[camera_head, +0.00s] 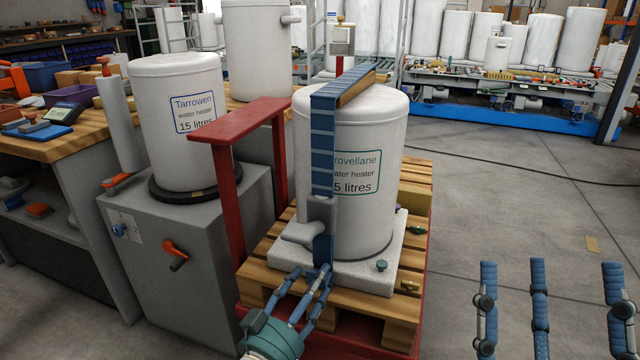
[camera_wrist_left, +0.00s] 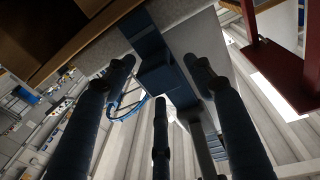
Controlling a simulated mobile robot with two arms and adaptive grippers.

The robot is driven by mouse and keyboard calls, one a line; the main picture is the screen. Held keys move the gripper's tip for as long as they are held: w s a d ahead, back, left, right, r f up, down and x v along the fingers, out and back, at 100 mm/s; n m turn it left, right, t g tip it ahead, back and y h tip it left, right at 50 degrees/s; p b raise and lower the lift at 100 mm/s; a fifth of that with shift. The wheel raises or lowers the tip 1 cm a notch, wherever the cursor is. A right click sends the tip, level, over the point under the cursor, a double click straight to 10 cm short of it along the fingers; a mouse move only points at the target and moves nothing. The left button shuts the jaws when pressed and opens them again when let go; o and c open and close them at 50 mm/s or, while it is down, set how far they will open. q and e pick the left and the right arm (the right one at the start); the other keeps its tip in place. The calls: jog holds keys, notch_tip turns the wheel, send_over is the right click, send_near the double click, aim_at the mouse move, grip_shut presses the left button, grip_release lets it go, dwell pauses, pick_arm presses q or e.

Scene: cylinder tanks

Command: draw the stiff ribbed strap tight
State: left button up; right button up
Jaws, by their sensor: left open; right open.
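The blue ribbed strap (camera_head: 323,130) runs over the top of the white Trovellane tank (camera_head: 371,215) and down its front through a grey buckle (camera_head: 319,212). Its tail (camera_head: 323,250) hangs below the buckle. My left gripper (camera_head: 312,274) is open just at the lower end of the tail. In the left wrist view, the strap (camera_wrist_left: 157,78) shows between and beyond the spread fingers (camera_wrist_left: 160,68); I cannot tell whether they touch it. My right gripper (camera_head: 546,266) is open and empty at the lower right, over the floor.
The tank stands on a pale slab (camera_head: 345,275) on a wooden pallet (camera_head: 417,270). A red frame (camera_head: 228,185) stands close on the left, beside a grey cabinet (camera_head: 215,240) bearing the Tarrowen tank (camera_head: 180,125). The floor (camera_head: 510,180) to the right is mostly clear.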

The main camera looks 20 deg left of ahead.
pick_arm(q)
jog(key=shift+s+a+f+p, duration=0.15)
jog(key=shift+s+p, duration=0.35)
jog(key=shift+s, duration=0.75)
jog(key=shift+s+a+f+p, duration=0.1)
jog(key=shift+s+a+p, duration=0.3)
jog(key=shift+s, duration=0.8)
pick_arm(e)
jog(key=w+f+g+h, duration=0.2)
jog(key=w+f+g, duration=0.3)
jog(key=f, duration=0.3)
jog(key=shift+w+a+f, duration=0.2)
jog(key=shift+w+a, duration=0.2)
jog(key=shift+w, duration=0.4)
pick_arm(q)
jog(key=shift+d, duration=0.15)
